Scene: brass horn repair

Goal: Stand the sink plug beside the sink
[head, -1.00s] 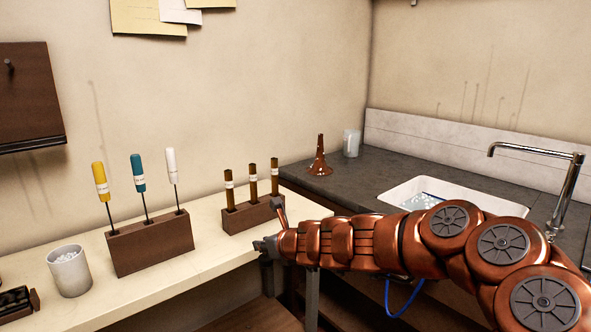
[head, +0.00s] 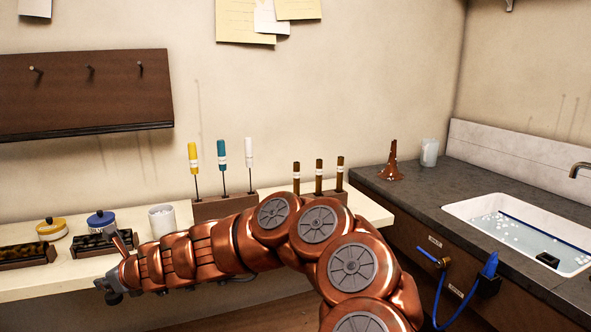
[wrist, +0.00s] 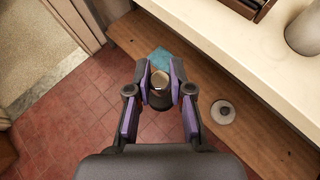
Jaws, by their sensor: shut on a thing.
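The white sink (head: 470,207) is set in the dark counter (head: 440,188) at the right of the head view, with water and white suds in it. A small black piece (head: 547,259) shows in the sink near its front right; I cannot tell whether it is the plug. My gripper (head: 110,291) is far left of the sink, in front of the pale bench. In the wrist view my gripper (wrist: 161,84) is shut on a small dark round piece (wrist: 159,93) with a tan top. I cannot tell if this piece is the sink plug.
A brown horn bell (head: 391,165) and a clear cup (head: 429,152) stand at the counter's back left. The counter's left front is bare. A tap (head: 580,168) overhangs the sink's right. A blue hose (head: 440,295) hangs at the counter front. The bench (head: 75,268) holds jars and racks.

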